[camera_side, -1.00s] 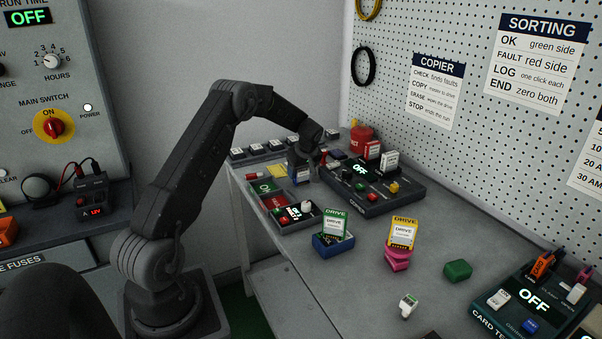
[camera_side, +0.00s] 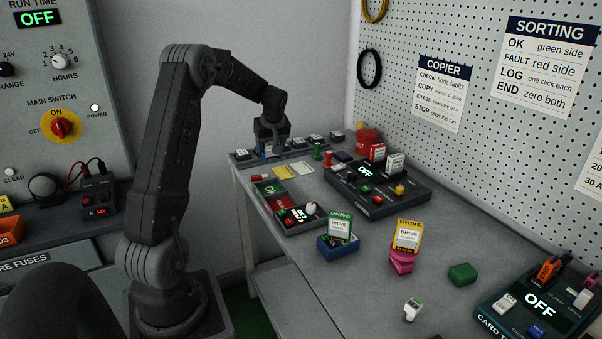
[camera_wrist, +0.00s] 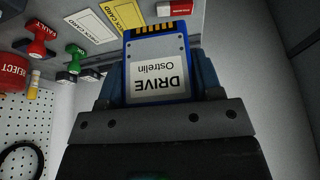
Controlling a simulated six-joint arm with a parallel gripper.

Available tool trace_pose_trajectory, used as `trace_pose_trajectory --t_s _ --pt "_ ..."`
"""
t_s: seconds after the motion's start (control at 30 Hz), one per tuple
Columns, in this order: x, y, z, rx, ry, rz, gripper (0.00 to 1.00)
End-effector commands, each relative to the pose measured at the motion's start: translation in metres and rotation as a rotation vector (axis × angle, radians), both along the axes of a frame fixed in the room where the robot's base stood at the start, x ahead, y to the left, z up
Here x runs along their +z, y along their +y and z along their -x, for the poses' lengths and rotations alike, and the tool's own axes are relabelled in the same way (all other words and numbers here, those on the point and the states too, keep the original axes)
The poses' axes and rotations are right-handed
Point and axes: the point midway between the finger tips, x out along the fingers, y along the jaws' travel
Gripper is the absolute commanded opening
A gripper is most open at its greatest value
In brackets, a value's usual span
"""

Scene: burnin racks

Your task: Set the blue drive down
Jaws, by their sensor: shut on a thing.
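The blue drive (camera_wrist: 157,70) shows in the wrist view with its white label, "DRIVE Ostrelin", upside down and its gold contacts pointing away from my gripper. My gripper (camera_wrist: 160,88) is shut on it, with a finger at each side of its blue body. In the side view my gripper (camera_side: 270,146) points down at the table's far left edge, over or just behind the row of dark slots there. Only a sliver of blue shows between the fingers in that view. I cannot tell whether the drive touches anything below.
A yellow card (camera_side: 284,172) lies in front. The copier (camera_side: 377,187), a green drive (camera_side: 340,226) and a yellow drive (camera_side: 408,234) are nearer.

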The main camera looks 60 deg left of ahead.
Motion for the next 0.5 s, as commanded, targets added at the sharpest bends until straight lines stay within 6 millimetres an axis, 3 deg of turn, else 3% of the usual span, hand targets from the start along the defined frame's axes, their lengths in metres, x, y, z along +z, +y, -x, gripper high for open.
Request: trace_pose_trajectory --t_s 0.3,0.5 --pt "0.003 -0.064 -0.011 -0.445 -0.007 0.025 0.34" --pt "0.004 -0.093 -0.012 -0.654 -0.008 0.003 0.34"
